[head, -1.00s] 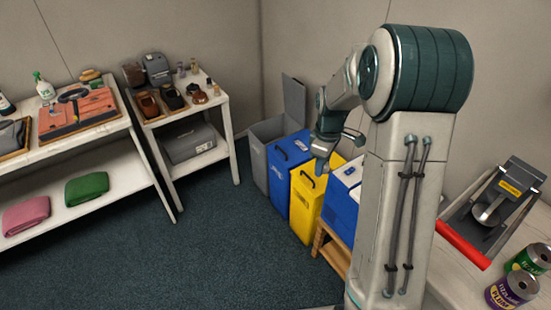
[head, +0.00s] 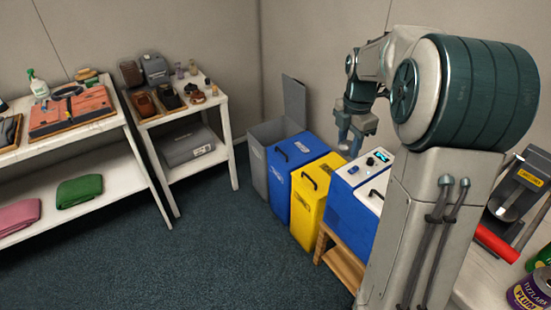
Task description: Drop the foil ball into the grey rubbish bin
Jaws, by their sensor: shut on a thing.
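The grey rubbish bin (head: 257,165) stands at the left end of a row of bins by the back corner, its lid (head: 294,102) raised. My gripper (head: 345,146) is up in the air to the right of it, appearing over the back of the yellow bin and the blue box. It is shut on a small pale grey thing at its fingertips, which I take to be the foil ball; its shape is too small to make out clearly. The inside of the grey bin is mostly hidden.
A blue bin (head: 283,190) and a yellow bin (head: 310,205), both lidded, stand beside the grey one. A blue box (head: 352,212) sits on a wooden stand (head: 342,262). White shelves (head: 225,140) stand to the left. The carpet (head: 225,260) is clear.

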